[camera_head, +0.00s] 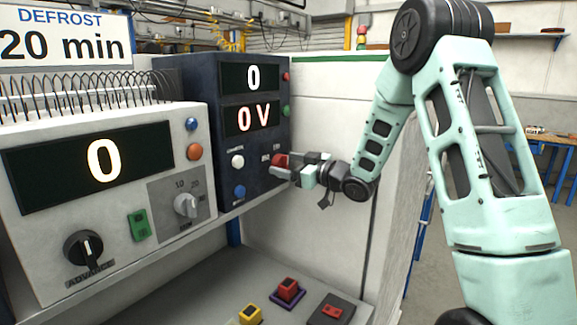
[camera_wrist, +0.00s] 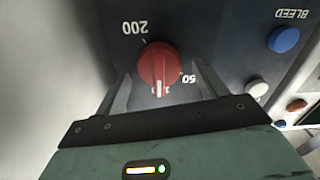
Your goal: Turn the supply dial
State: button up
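The supply dial, a round red knob (camera_wrist: 157,65), is on the dark blue supply unit (camera_head: 185,85); in the head view the knob (camera_head: 279,160) shows at the unit's lower right. In the wrist view its white mark points down toward a label that is mostly hidden, with "50" at the right and "200" at the upper left, both upside down. My gripper (camera_head: 287,166) is open at the dial. Its fingers stand on either side of the knob in the wrist view, with gaps visible; I see no contact. The unit's displays read 0 and 0 V.
A light grey unit (camera_head: 115,235) with a black ADVANCE knob (camera_head: 83,248) and a grey knob (camera_head: 186,204) stands at the left. Blue (camera_wrist: 284,40) and white (camera_wrist: 257,88) buttons sit beside the dial. Yellow, red and dark controls are on the shelf below.

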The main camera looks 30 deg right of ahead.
jog(key=shift+s, duration=0.1)
jog(key=b+v, duration=0.4)
jog(key=v, duration=1.3)
